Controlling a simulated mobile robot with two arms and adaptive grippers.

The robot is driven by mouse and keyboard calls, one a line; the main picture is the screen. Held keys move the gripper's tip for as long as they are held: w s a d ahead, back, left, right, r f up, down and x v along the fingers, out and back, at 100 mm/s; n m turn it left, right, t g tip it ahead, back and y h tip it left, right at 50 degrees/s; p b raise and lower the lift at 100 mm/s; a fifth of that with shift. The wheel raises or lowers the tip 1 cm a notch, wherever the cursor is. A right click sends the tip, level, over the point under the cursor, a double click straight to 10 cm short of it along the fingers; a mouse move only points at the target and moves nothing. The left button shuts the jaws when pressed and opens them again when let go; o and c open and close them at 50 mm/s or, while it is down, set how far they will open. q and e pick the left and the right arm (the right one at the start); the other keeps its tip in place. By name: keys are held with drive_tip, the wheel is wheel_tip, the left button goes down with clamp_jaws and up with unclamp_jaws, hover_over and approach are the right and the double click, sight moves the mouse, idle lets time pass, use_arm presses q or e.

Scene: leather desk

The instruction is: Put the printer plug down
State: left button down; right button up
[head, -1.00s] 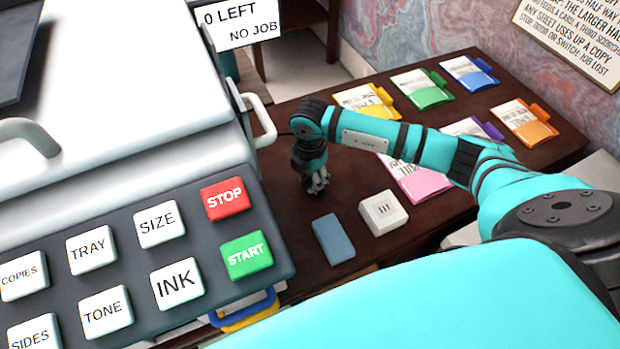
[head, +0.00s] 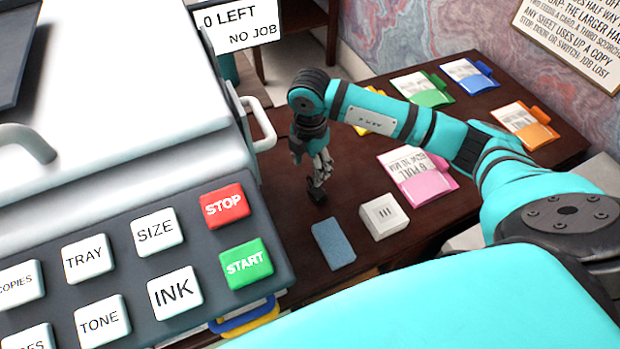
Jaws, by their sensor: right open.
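My right gripper (head: 319,178) is open and points down over the dark desk, left of the middle of the desk. A small black thing (head: 316,195), which looks like the printer plug, is on the desk just under the fingertips. I cannot tell whether the fingers still touch it. A white block (head: 384,215) with dark marks on its top is to the right of the plug. My left gripper is not in view.
A blue-grey block (head: 333,242) lies in front of the plug. The large grey printer (head: 120,130) with its buttons fills the left. Coloured card folders, pink (head: 432,187), orange (head: 537,136), green (head: 434,99) and blue (head: 481,83), lie at the back and right.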

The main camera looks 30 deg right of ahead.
wheel_tip(320, 180, up, 6)
drive_tip(key=shift+f+b, duration=0.15)
drive_tip(key=shift+b, duration=0.15)
idle(0.4)
